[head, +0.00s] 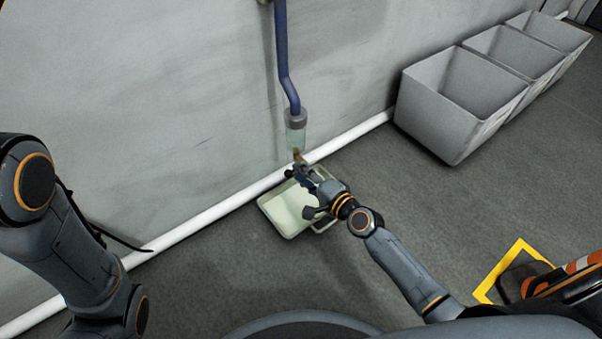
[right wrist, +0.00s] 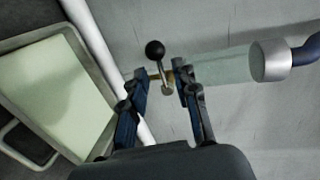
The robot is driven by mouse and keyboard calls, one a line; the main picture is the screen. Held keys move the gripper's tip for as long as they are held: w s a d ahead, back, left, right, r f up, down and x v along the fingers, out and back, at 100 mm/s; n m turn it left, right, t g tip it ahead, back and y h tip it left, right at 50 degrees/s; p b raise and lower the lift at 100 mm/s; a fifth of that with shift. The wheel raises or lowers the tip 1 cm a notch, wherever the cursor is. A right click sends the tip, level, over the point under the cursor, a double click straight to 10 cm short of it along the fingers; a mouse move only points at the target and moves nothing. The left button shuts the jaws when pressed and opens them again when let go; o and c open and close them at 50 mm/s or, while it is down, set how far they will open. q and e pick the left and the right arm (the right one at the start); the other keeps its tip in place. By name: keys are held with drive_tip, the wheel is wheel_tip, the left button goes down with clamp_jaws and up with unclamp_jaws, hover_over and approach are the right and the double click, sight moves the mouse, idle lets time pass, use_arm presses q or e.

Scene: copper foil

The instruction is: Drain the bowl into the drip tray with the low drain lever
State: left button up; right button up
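A clear glass bowl (head: 296,137) with a grey metal cap hangs at the lower end of a blue pipe by the wall. It also shows in the right wrist view (right wrist: 222,67). Below it is a brass drain fitting with a lever (right wrist: 155,50) ending in a black ball. The drip tray (head: 265,205) lies on the floor below, pale green inside; it also shows in the right wrist view (right wrist: 77,42). My right gripper (head: 298,169) is at the drain. In the right wrist view its fingers (right wrist: 161,78) are apart, with the brass fitting and lever stem between them. My left gripper is out of view.
A white pipe (head: 200,214) runs along the foot of the wall, behind the tray. Three grey bins (head: 440,120) stand along the wall at the right. A yellow floor marking (head: 495,271) is at lower right. Floor right of the tray is clear.

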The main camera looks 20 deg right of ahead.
drive_tip(key=v, duration=1.1)
drive_tip(key=shift+s+r, duration=0.1)
